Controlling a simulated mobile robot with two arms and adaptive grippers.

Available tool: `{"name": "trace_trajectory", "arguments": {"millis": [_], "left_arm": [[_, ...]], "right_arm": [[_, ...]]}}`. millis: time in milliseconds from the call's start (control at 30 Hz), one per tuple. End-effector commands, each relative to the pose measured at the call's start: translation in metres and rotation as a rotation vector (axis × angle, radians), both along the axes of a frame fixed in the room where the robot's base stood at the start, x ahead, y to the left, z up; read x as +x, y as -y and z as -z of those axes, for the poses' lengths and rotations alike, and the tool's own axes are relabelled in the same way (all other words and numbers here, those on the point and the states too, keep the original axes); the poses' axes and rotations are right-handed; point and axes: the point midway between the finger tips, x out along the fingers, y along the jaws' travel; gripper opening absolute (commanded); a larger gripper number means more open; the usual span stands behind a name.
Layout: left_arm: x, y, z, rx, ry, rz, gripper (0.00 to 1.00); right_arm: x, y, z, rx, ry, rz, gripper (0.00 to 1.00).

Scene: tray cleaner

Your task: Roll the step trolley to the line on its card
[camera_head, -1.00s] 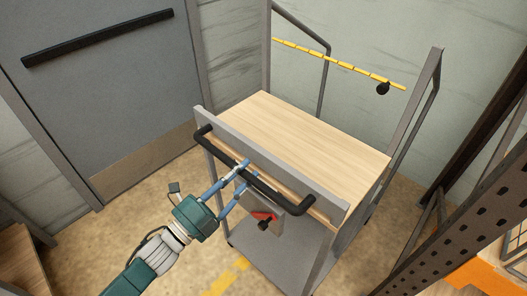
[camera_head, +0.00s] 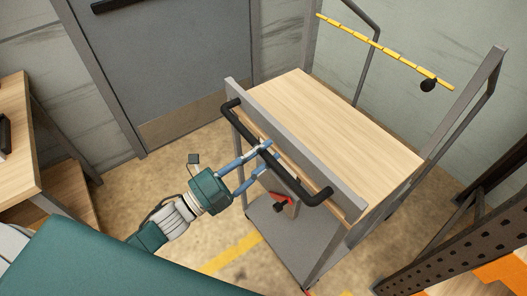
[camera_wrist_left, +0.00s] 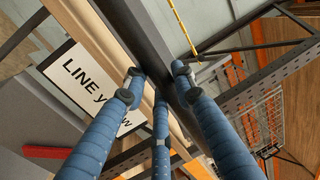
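The step trolley (camera_head: 345,125) has a wooden top, grey frame and black push handle (camera_head: 317,190). My left gripper (camera_head: 265,158) has its blue fingers around the handle near its middle. In the left wrist view the fingers (camera_wrist_left: 158,82) flank the black bar (camera_wrist_left: 145,35) closely, so it looks shut on it. A white card (camera_wrist_left: 85,85) there reads "LINE" and a partly hidden word, apparently "yellow". A yellow line (camera_head: 228,255) on the floor shows left of the trolley's lower deck (camera_head: 285,240); the trolley hides part of the floor. My right gripper is out of view.
A grey door (camera_head: 170,60) stands behind left. A wooden table (camera_head: 20,160) is at the left edge. A dark perforated rack post (camera_head: 455,255) with orange parts stands close at right. A yellow bar (camera_head: 385,50) spans behind the trolley top.

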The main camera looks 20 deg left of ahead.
Motion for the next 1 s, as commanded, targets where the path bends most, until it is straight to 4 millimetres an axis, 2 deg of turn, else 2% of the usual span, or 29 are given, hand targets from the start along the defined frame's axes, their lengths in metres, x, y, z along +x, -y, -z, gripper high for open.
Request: {"name": "trace_trajectory", "arguments": {"millis": [33, 67, 467, 800, 1000], "left_arm": [[0.0, 0.0, 0.0, -0.001, 0.001, -0.001, 0.39], [0.0, 0.0, 0.0, 0.0, 0.001, -0.001, 0.43], [-0.006, -0.005, 0.002, 0.0, -0.001, -0.001, 0.43], [-0.06, -0.044, 0.016, 0.001, -0.004, -0.002, 0.43], [-0.085, -0.062, 0.022, 0.0, -0.002, -0.001, 0.43]], "right_arm": [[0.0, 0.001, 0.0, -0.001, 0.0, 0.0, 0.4], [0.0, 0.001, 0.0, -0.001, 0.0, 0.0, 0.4], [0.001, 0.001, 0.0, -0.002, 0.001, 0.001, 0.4], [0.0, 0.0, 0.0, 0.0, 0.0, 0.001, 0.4], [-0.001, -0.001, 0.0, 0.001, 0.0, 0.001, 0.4]]}}
